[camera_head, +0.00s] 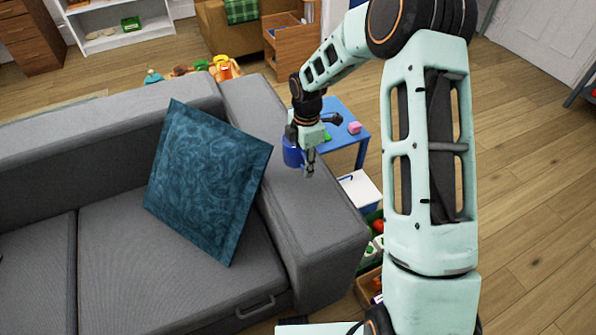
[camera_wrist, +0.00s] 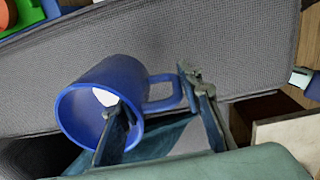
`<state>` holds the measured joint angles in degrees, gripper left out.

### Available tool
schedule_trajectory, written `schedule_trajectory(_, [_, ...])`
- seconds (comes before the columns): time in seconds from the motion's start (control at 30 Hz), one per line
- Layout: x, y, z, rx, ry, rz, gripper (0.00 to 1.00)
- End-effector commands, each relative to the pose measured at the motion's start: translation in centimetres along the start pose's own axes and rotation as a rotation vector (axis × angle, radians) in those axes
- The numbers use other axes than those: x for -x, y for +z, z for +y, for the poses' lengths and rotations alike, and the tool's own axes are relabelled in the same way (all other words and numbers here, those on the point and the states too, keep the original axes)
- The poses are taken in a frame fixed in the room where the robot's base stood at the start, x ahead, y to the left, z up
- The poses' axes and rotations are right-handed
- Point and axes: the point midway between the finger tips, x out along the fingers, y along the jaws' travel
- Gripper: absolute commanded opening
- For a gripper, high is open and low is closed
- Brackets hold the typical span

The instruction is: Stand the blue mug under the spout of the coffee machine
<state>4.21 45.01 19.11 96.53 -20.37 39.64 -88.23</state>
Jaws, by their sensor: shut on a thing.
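The blue mug (camera_head: 291,152) is at my gripper (camera_head: 308,160), over the grey sofa's right armrest. In the wrist view the mug (camera_wrist: 85,85) lies tilted, its open rim towards the lower left and its handle to the right. One finger of my gripper (camera_wrist: 152,90) reaches into the mug's mouth and the other is outside by the handle. The jaws are shut on the mug. I cannot tell whether the mug touches the armrest. The coffee machine is not visible in either view.
The sofa armrest (camera_head: 315,215) is broad and otherwise bare. A teal cushion (camera_head: 205,180) leans on the seat. A low blue table (camera_head: 345,140) with small pink and green things stands behind the armrest. Toy crates (camera_head: 372,250) stand to its right. Wooden floor at right is clear.

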Motion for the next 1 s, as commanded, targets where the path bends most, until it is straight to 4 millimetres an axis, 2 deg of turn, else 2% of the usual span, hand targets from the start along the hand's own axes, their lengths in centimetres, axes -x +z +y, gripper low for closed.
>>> schedule_trajectory(0.13, [-1.7, -0.4, 1.4, 0.0, 0.003, -0.001, 0.0])
schedule_trajectory(0.37, [-2.8, -0.6, 2.2, 0.0, 0.003, -0.001, 0.0])
schedule_trajectory(0.6, [-5.8, -0.6, 2.1, 0.0, 0.002, -0.001, 0.0])
schedule_trajectory(0.97, [-6.3, -0.6, 2.1, -0.001, 0.003, -0.001, 0.0])
schedule_trajectory(1.0, [-6.2, -0.6, 2.0, -0.001, 0.001, -0.001, 0.38])
